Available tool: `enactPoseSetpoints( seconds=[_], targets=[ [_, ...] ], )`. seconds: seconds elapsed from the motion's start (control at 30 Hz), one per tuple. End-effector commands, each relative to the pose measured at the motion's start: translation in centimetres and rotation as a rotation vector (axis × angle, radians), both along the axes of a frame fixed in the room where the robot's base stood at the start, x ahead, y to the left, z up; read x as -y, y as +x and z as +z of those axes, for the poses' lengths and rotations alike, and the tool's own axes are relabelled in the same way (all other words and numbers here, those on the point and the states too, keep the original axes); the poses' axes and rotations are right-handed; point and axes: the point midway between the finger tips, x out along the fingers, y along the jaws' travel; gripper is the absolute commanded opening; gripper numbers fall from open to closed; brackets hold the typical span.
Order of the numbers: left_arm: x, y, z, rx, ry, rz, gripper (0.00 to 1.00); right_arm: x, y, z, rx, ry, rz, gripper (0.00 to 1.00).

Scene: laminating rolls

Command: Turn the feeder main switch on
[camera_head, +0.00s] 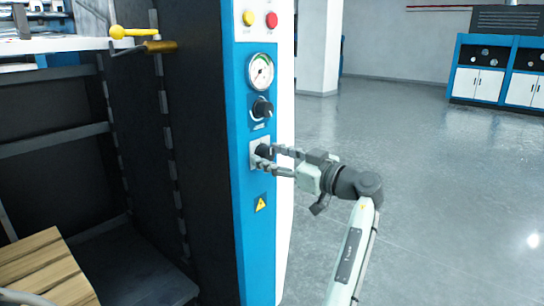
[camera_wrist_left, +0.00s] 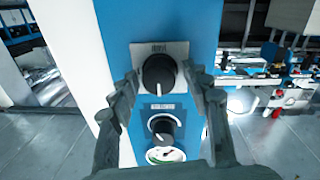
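The feeder main switch is a black rotary knob on a light square plate (camera_head: 253,160), low on the blue panel of the machine. In the left wrist view the knob (camera_wrist_left: 159,73) shows whole, with its white pointer mark roughly vertical in the picture. My left gripper (camera_head: 267,157) is at the switch, level with it. Its two fingers (camera_wrist_left: 161,76) stand on either side of the knob, with a gap visible on each side. Contact is not visible. My right gripper is in neither view.
A second black knob (camera_head: 262,108) and a round gauge (camera_head: 261,71) sit above the switch. Yellow (camera_head: 248,18) and red (camera_head: 271,19) buttons are higher up. A wooden pallet (camera_head: 45,270) lies lower left. The floor on the right is clear up to blue-white cabinets (camera_head: 497,75).

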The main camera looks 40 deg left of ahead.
Motion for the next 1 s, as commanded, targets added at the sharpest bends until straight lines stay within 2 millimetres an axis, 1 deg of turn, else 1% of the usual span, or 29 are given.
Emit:
enactPoseSetpoints(
  seconds=[0.03, 0.07, 0.3, 0.53, 0.67, 0.87, 0.97, 1.0],
  targets=[
    [0.0, 0.0, 0.0, 0.000, 0.000, 0.000, 0.38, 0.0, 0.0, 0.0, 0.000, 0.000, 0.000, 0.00],
    [0.0, 0.0, 0.0, 0.000, 0.000, 0.000, 0.35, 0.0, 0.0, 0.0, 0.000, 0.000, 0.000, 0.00],
    [0.0, 0.0, 0.0, 0.000, 0.000, 0.000, 0.05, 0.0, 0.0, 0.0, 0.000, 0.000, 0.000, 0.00],
    [0.0, 0.0, 0.0, -0.016, 0.001, 0.000, 0.05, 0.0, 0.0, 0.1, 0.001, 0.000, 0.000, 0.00],
    [0.0, 0.0, 0.1, -0.058, 0.004, 0.000, 0.05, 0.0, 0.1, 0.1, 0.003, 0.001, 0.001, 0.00],
    [0.1, 0.0, 0.2, -0.184, 0.015, 0.001, 0.05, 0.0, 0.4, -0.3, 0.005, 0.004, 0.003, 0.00],
    [0.1, 0.0, 0.2, -0.271, 0.021, 0.000, 0.05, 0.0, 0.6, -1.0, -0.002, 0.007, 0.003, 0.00],
    [0.1, 0.0, 0.2, -0.308, 0.023, 0.000, 0.05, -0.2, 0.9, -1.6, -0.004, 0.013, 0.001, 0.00]
  ],
)
